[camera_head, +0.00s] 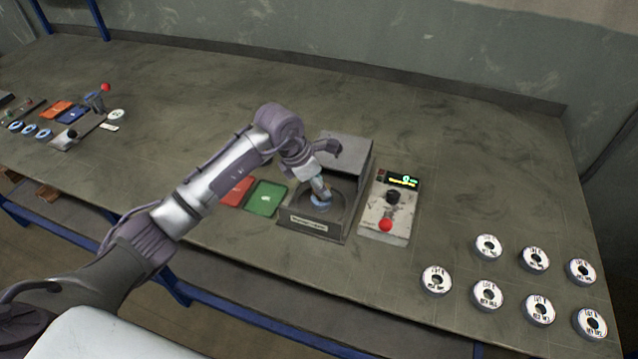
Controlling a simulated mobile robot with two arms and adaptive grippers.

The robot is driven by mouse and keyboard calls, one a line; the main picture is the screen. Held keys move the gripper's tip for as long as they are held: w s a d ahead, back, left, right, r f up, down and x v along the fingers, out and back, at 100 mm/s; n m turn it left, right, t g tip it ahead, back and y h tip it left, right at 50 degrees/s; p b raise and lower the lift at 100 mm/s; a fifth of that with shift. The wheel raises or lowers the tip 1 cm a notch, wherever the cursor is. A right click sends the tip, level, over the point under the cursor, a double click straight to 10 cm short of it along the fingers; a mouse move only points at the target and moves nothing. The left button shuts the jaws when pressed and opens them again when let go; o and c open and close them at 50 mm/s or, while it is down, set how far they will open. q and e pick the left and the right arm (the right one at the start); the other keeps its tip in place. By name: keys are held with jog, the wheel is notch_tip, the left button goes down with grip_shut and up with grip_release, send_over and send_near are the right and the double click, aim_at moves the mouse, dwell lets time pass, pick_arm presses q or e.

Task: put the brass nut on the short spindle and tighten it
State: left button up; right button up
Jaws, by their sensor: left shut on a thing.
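My left gripper (321,192) reaches down into the open front of a grey box-shaped fixture (352,157) with a label on its front. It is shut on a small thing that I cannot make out. A pale bluish round part (320,203) shows just under the fingertips, inside the fixture. I cannot tell whether it touches the held thing. No brass nut can be made out in this view. The short spindle cannot be made out either; the gripper covers the middle of the fixture. My right gripper is not in view.
A control box (376,218) with a lit display and a red-knobbed lever (386,225) stands right of the fixture. Red (237,191) and green (265,198) pads lie left. Several labelled discs (488,247) lie at the right. Another station (78,131) stands far left. The back bench is clear.

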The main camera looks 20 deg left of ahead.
pick_arm(q)
jog(key=shift+f, duration=0.35)
dwell(0.3)
jog(key=shift+f+b, duration=0.75)
jog(key=shift+b, duration=0.2)
jog(key=shift+f, duration=0.1)
jog(key=shift+f+m+b, duration=0.15)
jog(key=shift+m+b, duration=0.45)
jog(key=shift+b, duration=0.2)
jog(key=m+g+b, duration=0.1)
jog(key=m+b, duration=0.1)
jog(key=m+g+h+b, duration=0.1)
jog(key=m+b, duration=0.1)
jog(key=shift+w+m, duration=0.2)
jog(key=shift+m, duration=0.2)
jog(key=m+g+b, duration=0.1)
jog(key=m+b, duration=0.3)
jog(key=shift+f+m+g, duration=0.1)
jog(key=shift+m+g, duration=0.2)
jog(key=shift+g, duration=0.1)
jog(key=shift+m+b, duration=0.6)
jog(key=shift+b, duration=0.05)
jog(key=shift+g, duration=0.3)
